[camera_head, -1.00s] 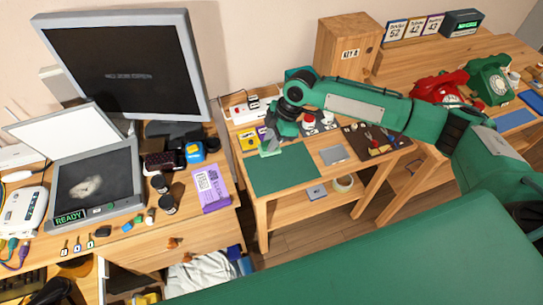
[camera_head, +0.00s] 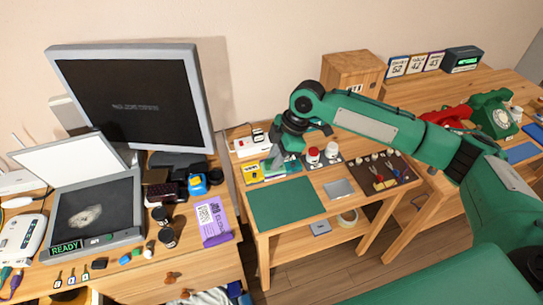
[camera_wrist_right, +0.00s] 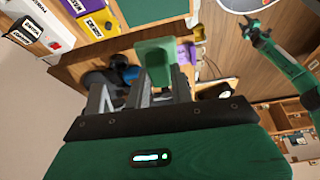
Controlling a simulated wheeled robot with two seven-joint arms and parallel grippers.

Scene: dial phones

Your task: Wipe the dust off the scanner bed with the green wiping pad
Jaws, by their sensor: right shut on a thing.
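The scanner stands on the left desk with its white lid (camera_head: 70,165) open. Its dark bed (camera_head: 112,200) carries a pale grey dust patch (camera_head: 85,217) near the middle, and its front label reads READY. My right gripper (camera_head: 283,165) is above the back of the small middle table, well to the right of the scanner. It is shut on the green wiping pad, which shows between the fingertips in the right wrist view (camera_wrist_right: 155,58). My left arm shows at the right of that view, with its gripper (camera_wrist_right: 256,25) too small to read.
A monitor (camera_head: 130,95) stands behind the scanner. Dark jars (camera_head: 167,238), a blue-yellow item (camera_head: 197,184) and a purple packet (camera_head: 211,222) lie right of it. A green mat (camera_head: 285,205) lies on the middle table. A gap separates the desk and this table.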

